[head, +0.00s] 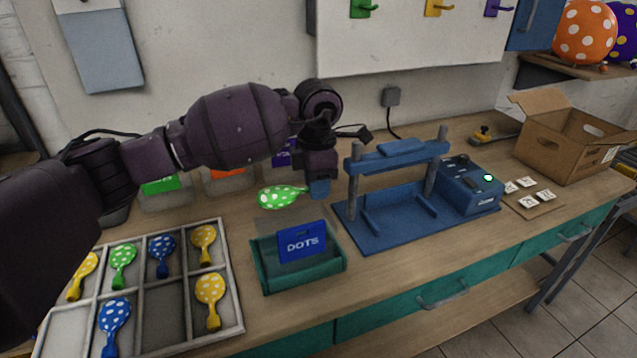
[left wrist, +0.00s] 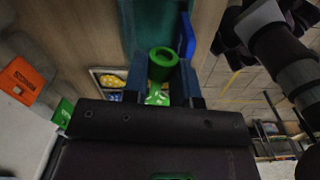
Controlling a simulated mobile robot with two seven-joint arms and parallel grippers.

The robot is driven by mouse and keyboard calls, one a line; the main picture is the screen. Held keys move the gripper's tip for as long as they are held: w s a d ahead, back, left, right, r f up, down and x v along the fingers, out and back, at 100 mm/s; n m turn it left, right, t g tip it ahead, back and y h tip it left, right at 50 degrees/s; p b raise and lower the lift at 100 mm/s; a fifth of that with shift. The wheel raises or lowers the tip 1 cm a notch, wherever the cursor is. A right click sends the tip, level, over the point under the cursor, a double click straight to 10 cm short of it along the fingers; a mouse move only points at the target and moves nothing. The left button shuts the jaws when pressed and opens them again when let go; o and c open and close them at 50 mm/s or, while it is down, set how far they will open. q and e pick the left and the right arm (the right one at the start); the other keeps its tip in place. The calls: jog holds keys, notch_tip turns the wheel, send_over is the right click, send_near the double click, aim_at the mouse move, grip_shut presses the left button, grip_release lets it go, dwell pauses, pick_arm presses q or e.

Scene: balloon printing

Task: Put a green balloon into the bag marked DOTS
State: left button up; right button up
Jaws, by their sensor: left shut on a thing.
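My left gripper (head: 320,188) is shut on a green balloon (head: 281,196) with white dots, held by its neck end. The balloon hangs sideways above and behind the bag marked DOTS, its round end to the left. In the left wrist view the green neck (left wrist: 163,62) is between the two fingers (left wrist: 160,80). Another green dotted balloon (head: 123,264) lies in the sorting tray (head: 232,291). My right gripper is not in view.
A blue press (head: 385,222) with a control box (head: 468,186) stands to the right. Bins with green (head: 160,185) and orange (head: 227,173) labels stand behind. A cardboard box (head: 566,142) and small cards (head: 527,183) are at the far right. The table's front right is clear.

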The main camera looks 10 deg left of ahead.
aim_at(296, 238)
pick_arm(q)
jog(key=shift+d+f, duration=0.15)
jog(key=shift+f, duration=0.35)
jog(key=shift+f+b, duration=1.2)
jog(key=shift+f, duration=1.1)
jog(key=shift+f+b, duration=0.35)
jog(key=shift+f, duration=0.45)
notch_tip(296, 238, down, 2)
jog(key=shift+f+b, duration=0.1)
jog(key=shift+b, duration=0.3)
jog(key=shift+f, duration=0.3)
jog(key=o, duration=0.8)
